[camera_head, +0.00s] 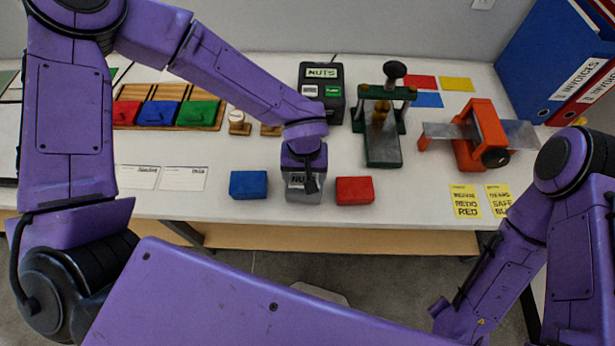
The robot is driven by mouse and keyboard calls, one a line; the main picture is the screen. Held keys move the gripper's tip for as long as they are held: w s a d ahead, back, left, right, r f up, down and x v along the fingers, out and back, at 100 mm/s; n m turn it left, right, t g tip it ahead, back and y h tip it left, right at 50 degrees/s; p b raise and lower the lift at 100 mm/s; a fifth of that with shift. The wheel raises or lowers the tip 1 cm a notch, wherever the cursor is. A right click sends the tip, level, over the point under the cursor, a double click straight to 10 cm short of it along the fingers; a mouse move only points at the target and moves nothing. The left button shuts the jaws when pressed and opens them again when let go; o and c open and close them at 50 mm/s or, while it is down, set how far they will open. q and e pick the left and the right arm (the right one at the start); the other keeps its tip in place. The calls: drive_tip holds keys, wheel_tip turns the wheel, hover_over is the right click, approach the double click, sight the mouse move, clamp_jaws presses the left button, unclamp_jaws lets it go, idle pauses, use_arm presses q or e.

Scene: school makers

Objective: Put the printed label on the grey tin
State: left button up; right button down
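The grey tin (304,195) stands near the table's front edge, between a blue tin (248,185) and a red tin (354,190). My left gripper (309,184) points down right at the grey tin, its dark finger in front of the tin's face. A label with letters starting "NU" (297,181) shows at the tin's upper front, partly covered by the finger. I cannot tell whether the label is stuck to the tin or held, or whether the fingers are shut. My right gripper is not visible.
A label printer (322,104) showing "NUTS" stands behind. A green press (384,130) and an orange tool (480,135) are to its right. Yellow cards (465,200), white cards (184,178) and a wooden rack (172,105) lie around. Blue and red binders (550,60) stand at right.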

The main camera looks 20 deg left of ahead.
use_arm(q)
wheel_tip(320, 180, down, 2)
drive_tip(key=shift+s+f, duration=0.1)
drive_tip(key=shift+s, duration=0.1)
